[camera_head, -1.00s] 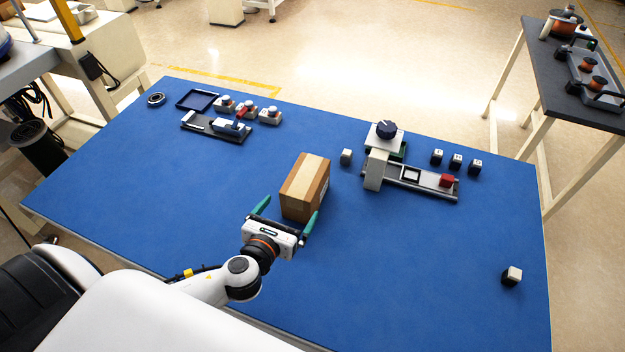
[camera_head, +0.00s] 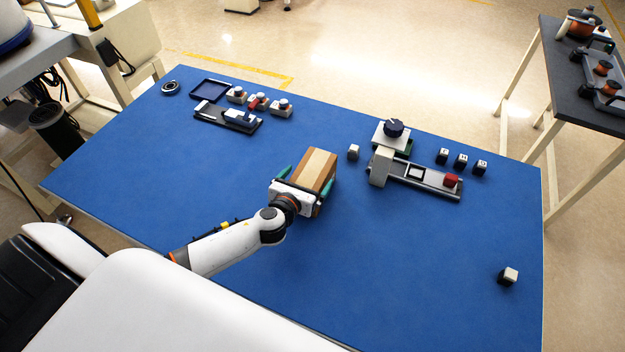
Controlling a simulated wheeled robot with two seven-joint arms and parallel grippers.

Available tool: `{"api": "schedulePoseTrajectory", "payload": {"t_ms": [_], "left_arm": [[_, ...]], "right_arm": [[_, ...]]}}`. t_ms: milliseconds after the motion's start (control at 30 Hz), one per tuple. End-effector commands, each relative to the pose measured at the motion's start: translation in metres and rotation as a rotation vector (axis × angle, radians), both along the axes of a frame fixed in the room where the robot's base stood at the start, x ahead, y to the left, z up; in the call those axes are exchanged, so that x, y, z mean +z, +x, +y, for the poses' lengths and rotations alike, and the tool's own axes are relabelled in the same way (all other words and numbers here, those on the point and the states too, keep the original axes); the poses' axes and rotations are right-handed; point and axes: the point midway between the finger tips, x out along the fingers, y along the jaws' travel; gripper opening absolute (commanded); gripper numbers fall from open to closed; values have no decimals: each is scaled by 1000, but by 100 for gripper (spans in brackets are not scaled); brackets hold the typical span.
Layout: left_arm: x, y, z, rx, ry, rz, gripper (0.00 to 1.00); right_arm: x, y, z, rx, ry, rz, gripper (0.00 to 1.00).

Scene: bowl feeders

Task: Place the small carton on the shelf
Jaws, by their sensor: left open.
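The small carton (camera_head: 317,166) is a brown cardboard box with a paler tape strip, standing on the blue table (camera_head: 400,260). My left gripper (camera_head: 305,181) is at the carton's near side. Its green fingers are apart, one along the carton's left side and one along its right side. The gripper body hides the lower near part of the carton. I cannot tell whether the fingers touch the carton. My right gripper is not in view. I cannot make out a clear shelf.
Small blocks and a dark tray (camera_head: 210,89) sit at the back left. A dark side table (camera_head: 575,95) stands right. The front right tabletop is mostly clear.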

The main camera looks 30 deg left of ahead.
Motion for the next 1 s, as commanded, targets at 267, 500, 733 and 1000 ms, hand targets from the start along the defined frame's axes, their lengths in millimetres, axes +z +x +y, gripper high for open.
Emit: {"api": "schedulePoseTrajectory", "payload": {"t_ms": [267, 500, 733, 1000], "left_arm": [[-5, 15, 0, -1, 0, 0, 100], [-5, 15, 1, -1, 0, 0, 82], [-5, 15, 1, -1, 1, 0, 44], [0, 15, 1, -2, 2, -3, 39]], "right_arm": [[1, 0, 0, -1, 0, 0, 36], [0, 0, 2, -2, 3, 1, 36], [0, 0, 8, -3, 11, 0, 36], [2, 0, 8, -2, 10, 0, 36]]}}
